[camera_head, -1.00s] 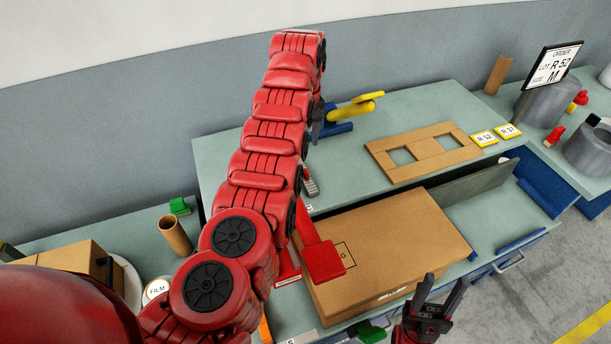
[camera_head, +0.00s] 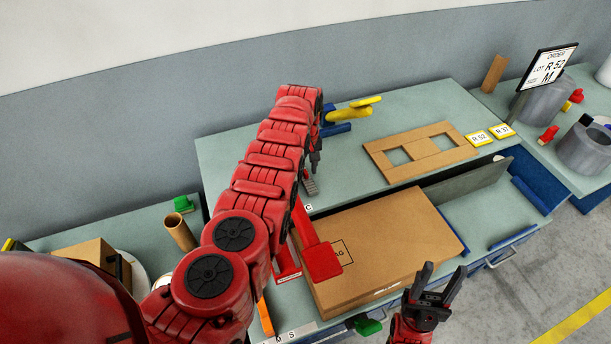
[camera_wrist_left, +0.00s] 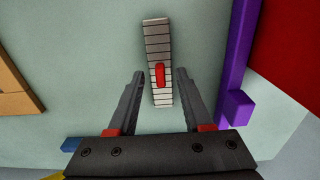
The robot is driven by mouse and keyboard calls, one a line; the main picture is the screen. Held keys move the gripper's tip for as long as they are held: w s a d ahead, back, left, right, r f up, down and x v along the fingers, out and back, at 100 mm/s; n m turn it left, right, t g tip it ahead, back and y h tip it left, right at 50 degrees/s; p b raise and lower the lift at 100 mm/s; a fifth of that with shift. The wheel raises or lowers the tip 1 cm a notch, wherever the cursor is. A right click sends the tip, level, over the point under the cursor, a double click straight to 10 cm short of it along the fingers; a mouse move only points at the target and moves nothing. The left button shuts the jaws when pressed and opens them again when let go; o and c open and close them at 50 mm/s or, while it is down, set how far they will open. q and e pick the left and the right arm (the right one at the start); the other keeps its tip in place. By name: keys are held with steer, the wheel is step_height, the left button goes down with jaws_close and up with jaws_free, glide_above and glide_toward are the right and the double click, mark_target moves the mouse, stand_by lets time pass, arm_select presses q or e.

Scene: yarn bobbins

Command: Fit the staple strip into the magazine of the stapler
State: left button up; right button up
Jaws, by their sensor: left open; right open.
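The staple strip (camera_wrist_left: 158,45) is a grey ridged bar with a red mark, lying on the grey-green bench; it also shows in the head view (camera_head: 310,184). My left gripper (camera_wrist_left: 160,73) is open, its fingers on either side of the strip's near part with gaps. In the head view the left gripper (camera_head: 317,155) is partly hidden by my arm, just behind the strip. A red device (camera_head: 321,260), seemingly the stapler, reaches over the carton; my arm hides part of it and I cannot make out its magazine. My right gripper (camera_head: 437,284) is open and empty in front of the carton.
A flat cardboard carton (camera_head: 390,245) fills the bench's front. A cardboard frame (camera_head: 425,150) and a yellow-and-blue tool (camera_head: 352,112) lie behind. A purple bar (camera_wrist_left: 234,70) stands right of the strip in the wrist view. Bench around the strip is mostly clear.

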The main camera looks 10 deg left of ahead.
arm_select(q)
jaws_close()
steer(key=shift+r, duration=0.1)
stand_by(0.4)
